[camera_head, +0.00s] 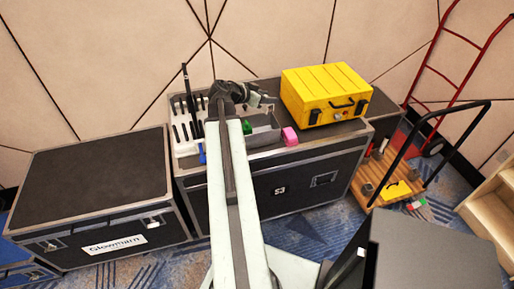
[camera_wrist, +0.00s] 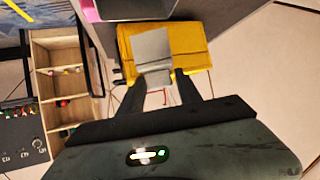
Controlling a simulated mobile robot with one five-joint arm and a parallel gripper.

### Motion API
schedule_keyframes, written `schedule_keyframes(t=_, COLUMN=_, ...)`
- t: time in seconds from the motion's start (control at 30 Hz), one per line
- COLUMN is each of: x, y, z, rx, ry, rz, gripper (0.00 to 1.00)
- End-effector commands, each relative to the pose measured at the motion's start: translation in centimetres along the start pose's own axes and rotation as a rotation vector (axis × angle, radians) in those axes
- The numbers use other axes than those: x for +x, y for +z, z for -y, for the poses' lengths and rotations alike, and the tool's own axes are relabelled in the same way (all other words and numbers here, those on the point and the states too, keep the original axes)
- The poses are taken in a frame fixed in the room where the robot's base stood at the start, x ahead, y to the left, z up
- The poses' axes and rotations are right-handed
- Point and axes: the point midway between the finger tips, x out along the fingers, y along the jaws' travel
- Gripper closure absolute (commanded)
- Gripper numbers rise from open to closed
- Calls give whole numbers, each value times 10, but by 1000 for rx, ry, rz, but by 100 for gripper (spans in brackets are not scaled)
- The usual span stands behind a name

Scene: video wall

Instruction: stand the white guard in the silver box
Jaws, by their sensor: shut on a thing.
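My gripper (camera_head: 266,99) is above the black case at the wall. In the wrist view my gripper (camera_wrist: 160,84) is shut on a flat, pale grey-white plate, the white guard (camera_wrist: 152,50), which sticks out beyond the fingertips. The guard cannot be made out clearly in the head view. The silver box (camera_head: 264,138), an open grey bin, stands on the case below and near my gripper. A green thing (camera_head: 246,127) is at its left. In the wrist view the box (camera_wrist: 138,9) is at the top edge, apart from the guard; its inside is mostly hidden.
A white slotted rack (camera_head: 183,132) with dark upright pieces is on the left. A lower black case (camera_head: 95,182) has a clear top. A cart (camera_head: 385,180) stands right.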

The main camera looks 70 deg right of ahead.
Motion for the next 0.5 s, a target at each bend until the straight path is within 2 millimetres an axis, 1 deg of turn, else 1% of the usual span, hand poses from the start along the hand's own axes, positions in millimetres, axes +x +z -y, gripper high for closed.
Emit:
schedule_keyframes(t=0.03, x=0, y=7, z=-4, rx=-4, ry=-8, rz=-1, gripper=98)
schedule_keyframes(t=0.17, x=-1, y=6, z=-3, rx=-6, ry=-13, rz=-1, gripper=98)
schedule_keyframes(t=0.27, x=4, y=14, z=-2, rx=-6, ry=-13, rz=-1, gripper=98)
schedule_keyframes(t=0.5, x=28, y=58, z=-2, rx=-6, ry=-12, rz=-1, gripper=98)
